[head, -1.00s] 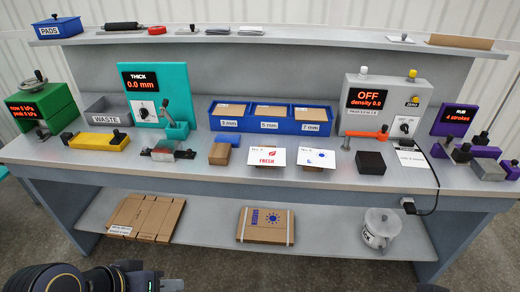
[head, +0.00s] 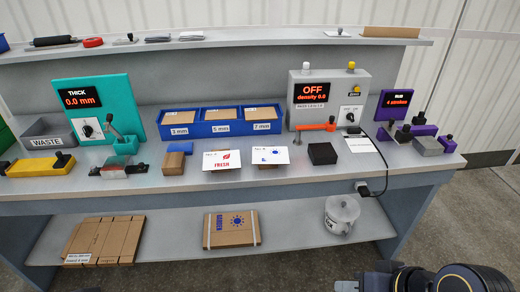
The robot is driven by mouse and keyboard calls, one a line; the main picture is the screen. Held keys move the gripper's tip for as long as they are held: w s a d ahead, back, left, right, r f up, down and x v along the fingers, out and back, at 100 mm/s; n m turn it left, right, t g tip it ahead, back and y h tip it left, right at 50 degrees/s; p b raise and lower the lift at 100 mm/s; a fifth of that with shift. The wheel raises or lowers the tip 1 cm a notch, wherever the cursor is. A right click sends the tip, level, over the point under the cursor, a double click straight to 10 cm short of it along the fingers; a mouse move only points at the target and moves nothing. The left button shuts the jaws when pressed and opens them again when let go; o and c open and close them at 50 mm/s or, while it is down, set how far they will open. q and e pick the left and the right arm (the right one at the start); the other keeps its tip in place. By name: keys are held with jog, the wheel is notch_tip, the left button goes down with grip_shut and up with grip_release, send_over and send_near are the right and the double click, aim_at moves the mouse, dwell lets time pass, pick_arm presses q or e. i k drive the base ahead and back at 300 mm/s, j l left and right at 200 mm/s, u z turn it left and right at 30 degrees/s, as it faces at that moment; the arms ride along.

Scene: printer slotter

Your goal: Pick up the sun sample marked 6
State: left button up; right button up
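A white card with a small blue sun print (head: 269,155) lies on the bench top, right of the middle. Its number is too small to read for sure. A white card with a red leaf and the word FRESH (head: 221,160) lies just left of it. My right gripper (head: 348,286) shows at the bottom edge, low in front of the bench and well away from both cards. It is cut off by the frame, so its fingers cannot be judged. My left gripper is out of view.
A black block (head: 322,153) sits right of the sun card, a brown block (head: 174,161) left of the FRESH card. A blue bin (head: 220,130) and the density box (head: 325,95) stand behind. A box with a sun (head: 231,229) and a pot (head: 341,213) sit on the lower shelf.

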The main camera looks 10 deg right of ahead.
aim_at(261, 155)
jog(key=i+l+u, duration=0.1)
jog(key=u, duration=1.05)
jog(key=l+u, duration=0.35)
jog(key=k+l+u, duration=0.15)
jog(key=l+u, duration=0.15)
jog(key=l, duration=0.25)
jog(key=k+l+u, duration=0.1)
jog(key=l+u, duration=0.25)
jog(key=k+l, duration=0.15)
jog(key=l, duration=0.25)
jog(key=k+l, duration=0.1)
jog(key=l, duration=0.25)
jog(key=k+l+u, duration=0.1)
jog(key=l, duration=0.3)
